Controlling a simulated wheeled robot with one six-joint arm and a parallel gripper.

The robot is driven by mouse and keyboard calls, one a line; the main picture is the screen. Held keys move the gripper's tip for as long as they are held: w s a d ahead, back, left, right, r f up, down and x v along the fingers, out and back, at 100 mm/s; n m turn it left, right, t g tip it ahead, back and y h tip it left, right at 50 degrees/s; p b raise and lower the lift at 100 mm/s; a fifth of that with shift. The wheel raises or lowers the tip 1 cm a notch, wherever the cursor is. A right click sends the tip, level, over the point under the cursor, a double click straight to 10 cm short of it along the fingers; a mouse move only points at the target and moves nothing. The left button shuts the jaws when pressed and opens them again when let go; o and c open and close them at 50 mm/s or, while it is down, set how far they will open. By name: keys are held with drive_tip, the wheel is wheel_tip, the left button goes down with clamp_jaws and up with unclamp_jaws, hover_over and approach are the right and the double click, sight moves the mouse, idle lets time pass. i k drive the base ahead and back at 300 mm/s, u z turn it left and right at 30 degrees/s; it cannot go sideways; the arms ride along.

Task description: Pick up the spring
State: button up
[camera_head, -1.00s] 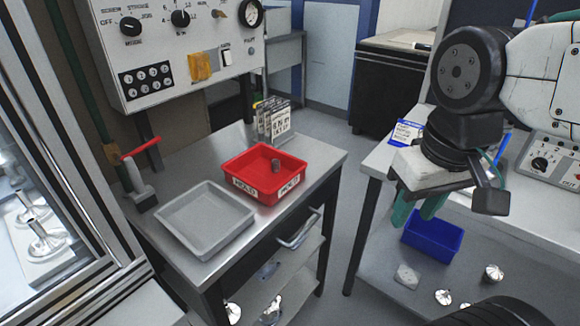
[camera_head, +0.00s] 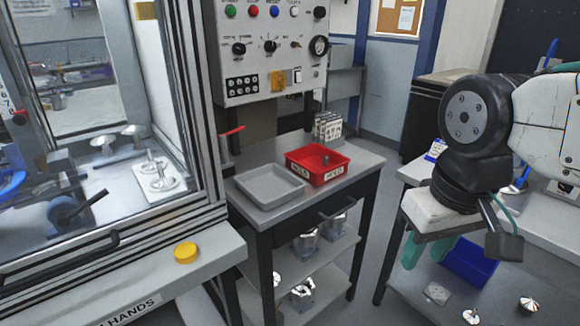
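A small dark grey cylindrical piece (camera_head: 325,160) stands in the red tray (camera_head: 333,176) on the steel-topped cart. It may be the spring, but it is too small for me to make out coils. My gripper (camera_head: 424,256) hangs at the right of the view, away from the cart and in front of the right-hand bench. Its two teal fingers point down with a gap between them, and I see nothing held. The gripper is well to the right of the red tray.
An empty grey tray (camera_head: 268,199) sits left of the red one. A card holder (camera_head: 328,126) stands behind them. A machine enclosure with a yellow button (camera_head: 186,252) fills the left. Floor shows between cart and bench.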

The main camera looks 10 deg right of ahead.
sight(324, 157)
drive_tip(key=u, duration=0.2)
drive_tip(key=i, duration=1)
